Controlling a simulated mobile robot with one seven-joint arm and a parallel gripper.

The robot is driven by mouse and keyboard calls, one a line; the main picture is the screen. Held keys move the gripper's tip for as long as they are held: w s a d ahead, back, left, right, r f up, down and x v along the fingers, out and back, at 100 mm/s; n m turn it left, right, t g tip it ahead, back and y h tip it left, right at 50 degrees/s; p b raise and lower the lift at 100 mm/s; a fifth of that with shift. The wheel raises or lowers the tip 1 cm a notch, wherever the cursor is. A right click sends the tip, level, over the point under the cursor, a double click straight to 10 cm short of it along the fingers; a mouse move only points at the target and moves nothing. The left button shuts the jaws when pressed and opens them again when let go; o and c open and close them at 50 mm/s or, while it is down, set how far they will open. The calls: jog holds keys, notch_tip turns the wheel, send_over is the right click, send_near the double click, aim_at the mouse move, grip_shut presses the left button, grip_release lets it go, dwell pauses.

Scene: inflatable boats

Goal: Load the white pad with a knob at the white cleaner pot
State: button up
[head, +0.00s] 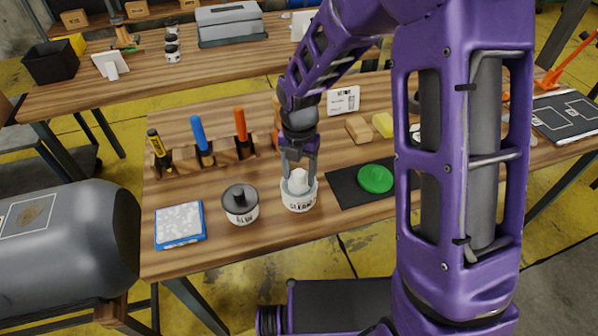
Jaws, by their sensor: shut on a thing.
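The white cleaner pot (299,203) stands upright near the front edge of the workbench, its label partly readable. My gripper (298,170) points down right above the pot and is shut on the white pad with a knob (298,184). The pad is at the pot's mouth, within or just over its rim; I cannot tell how deep it sits or whether it touches the contents. The gripper's fingers cover part of the knob.
A pot with a black knobbed top (240,205) stands close left of the cleaner pot, with a blue-edged white pad (180,224) farther left. A wooden rack (185,160) holds upright tools behind. A green disc (375,179) lies on a black mat (345,188) to the right.

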aim_at(302, 172)
notch_tip(302, 172, up, 3)
jog(key=p, duration=0.2)
jog(key=shift+f+p, duration=0.15)
jog(key=shift+p, duration=0.15)
jog(key=shift+r, duration=2.15)
jog(key=shift+d+f+m, duration=0.25)
jog(key=shift+d+m, duration=0.15)
jog(key=shift+m, duration=0.5)
jog(key=d+f+m, duration=0.2)
jog(key=d+m, duration=0.4)
jog(key=m, duration=0.8)
jog(key=d+f+m, duration=0.3)
jog(key=d+m, duration=0.2)
jog(key=m, duration=1)
jog(key=shift+w+d+m, duration=0.25)
jog(key=shift+d+m, duration=0.05)
jog(key=shift+d, duration=0.1)
